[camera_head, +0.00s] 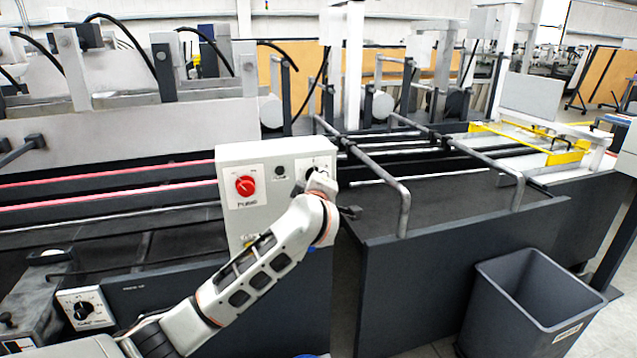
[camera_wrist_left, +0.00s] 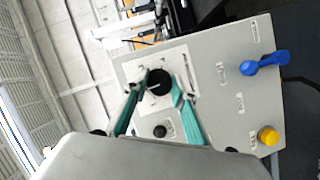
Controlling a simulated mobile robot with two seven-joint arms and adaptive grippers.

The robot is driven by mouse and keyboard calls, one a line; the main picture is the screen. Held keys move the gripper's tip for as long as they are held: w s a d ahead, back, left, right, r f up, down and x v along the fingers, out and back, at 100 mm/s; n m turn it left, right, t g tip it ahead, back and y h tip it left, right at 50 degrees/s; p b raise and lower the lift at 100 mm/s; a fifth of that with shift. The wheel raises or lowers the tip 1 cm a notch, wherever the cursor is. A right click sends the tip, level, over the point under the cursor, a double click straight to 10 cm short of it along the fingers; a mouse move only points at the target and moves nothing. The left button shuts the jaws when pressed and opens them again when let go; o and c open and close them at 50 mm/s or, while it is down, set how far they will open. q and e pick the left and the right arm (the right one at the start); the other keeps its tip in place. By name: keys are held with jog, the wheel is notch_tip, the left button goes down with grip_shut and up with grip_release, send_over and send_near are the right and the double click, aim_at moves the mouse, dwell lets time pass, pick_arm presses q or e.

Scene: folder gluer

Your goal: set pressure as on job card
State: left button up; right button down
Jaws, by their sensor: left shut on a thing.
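A grey control box (camera_head: 270,152) stands at the machine's front and also fills much of the wrist view (camera_wrist_left: 215,100). A round black knob (camera_wrist_left: 158,82) with a pale pointer line sits on a white dial plate (camera_wrist_left: 182,62). My left gripper (camera_wrist_left: 160,84) has its teal fingers on both sides of this knob, shut on it. In the head view the left gripper (camera_head: 320,182) is at the box's upper right and hides most of the knob. The dial's figures are too small to read. I cannot make out a job card. My right gripper is not in view.
The box also carries a red knob (camera_head: 245,186), a blue lever (camera_wrist_left: 264,63), a yellow button (camera_wrist_left: 268,135) and a small black knob (camera_wrist_left: 159,131). Another black dial (camera_head: 83,310) is at lower left. Bent bars (camera_head: 403,200) and a grey bin (camera_head: 530,300) are to the right.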

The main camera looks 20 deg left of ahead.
pick_arm(q)
jog(key=shift+a, duration=0.15)
dwell(0.3)
jog(key=o, duration=1.1)
jog(key=shift+c, duration=0.2)
jog(key=v, duration=1.2)
